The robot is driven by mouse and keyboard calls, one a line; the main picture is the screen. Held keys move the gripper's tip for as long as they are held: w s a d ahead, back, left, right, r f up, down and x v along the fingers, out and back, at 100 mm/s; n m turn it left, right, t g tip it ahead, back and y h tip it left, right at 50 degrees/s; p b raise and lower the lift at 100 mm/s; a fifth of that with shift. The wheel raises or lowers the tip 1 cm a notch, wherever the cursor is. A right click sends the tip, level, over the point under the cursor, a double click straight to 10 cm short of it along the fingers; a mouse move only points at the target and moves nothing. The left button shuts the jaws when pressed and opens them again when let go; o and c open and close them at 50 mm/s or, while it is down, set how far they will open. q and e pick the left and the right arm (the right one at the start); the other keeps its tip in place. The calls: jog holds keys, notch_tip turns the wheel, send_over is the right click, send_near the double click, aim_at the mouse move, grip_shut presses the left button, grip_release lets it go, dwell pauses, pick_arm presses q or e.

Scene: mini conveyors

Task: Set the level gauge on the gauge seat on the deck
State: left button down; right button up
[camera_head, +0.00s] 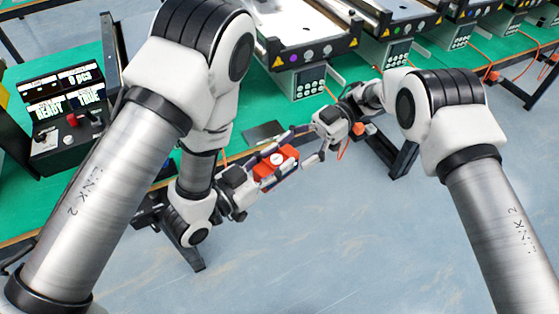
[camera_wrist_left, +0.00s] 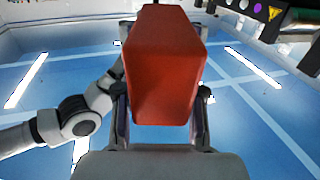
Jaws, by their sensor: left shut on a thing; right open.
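The level gauge appears to be the red block (camera_head: 268,170) with a round white face on top. It is held in the air in front of the green deck's edge. It also fills the upper middle of the left wrist view (camera_wrist_left: 165,65). My left gripper (camera_head: 279,163) is shut on it, with a finger along each side. My right gripper (camera_head: 302,147) is open, its fingertips close to the far end of the red block; I cannot tell whether they touch it. A dark flat plate (camera_head: 263,132) lies on the deck (camera_head: 228,130) just behind; I cannot tell whether it is the gauge seat.
Several mini conveyors (camera_head: 305,40) with control boxes stand along the back of the deck. A black control box with displays (camera_head: 65,105) and a red button stands at the left. The floor (camera_head: 330,250) in front is clear.

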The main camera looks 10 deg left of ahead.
aim_at(273, 167)
jog(key=x, duration=0.6)
jog(key=shift+s+a+f, duration=0.1)
jog(key=shift+s+a, duration=0.1)
grip_shut()
pick_arm(q)
jog(key=c, duration=0.6)
grip_release()
jog(key=shift+s, duration=0.1)
pick_arm(e)
jog(key=shift+w, duration=0.1)
